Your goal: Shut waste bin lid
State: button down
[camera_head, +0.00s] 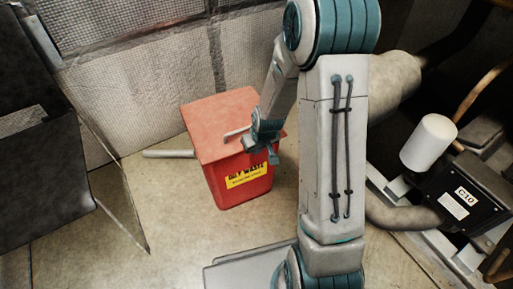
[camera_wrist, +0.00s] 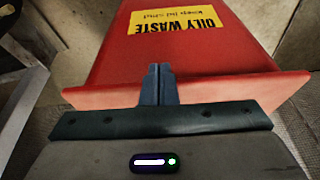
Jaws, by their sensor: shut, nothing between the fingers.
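The red waste bin (camera_head: 238,188) stands upright on the floor against the quilted wall, with a yellow "OILY WASTE" label on its front. Its paler red lid (camera_head: 215,122) lies across the top and looks down; I cannot tell whether a small gap is left under it. My gripper (camera_head: 272,157) is at the lid's front right edge, its fingers shut and empty. In the wrist view the bin (camera_wrist: 190,60) appears upside down, and the shut fingertips (camera_wrist: 157,70) overlap the lid's front edge (camera_wrist: 225,92). Whether they touch it is unclear. My wrist hides part of the lid.
A dark panel structure (camera_head: 45,165) stands at the left. A pale pipe (camera_head: 168,153) runs along the floor behind the bin. At the right are compressor parts, including a white cylinder (camera_head: 428,142) and a black box marked C10 (camera_head: 455,200).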

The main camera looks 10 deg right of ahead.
dwell(0.4)
notch_tip(320, 180, up, 5)
jog(key=p, duration=0.4)
jog(key=s+d+r+b, duration=0.1)
jog(key=s, duration=0.8)
jog(key=shift+s+d+r, duration=0.15)
jog(key=shift+s+d, duration=0.1)
jog(key=shift+d, duration=0.15)
jog(key=shift+r, duration=0.15)
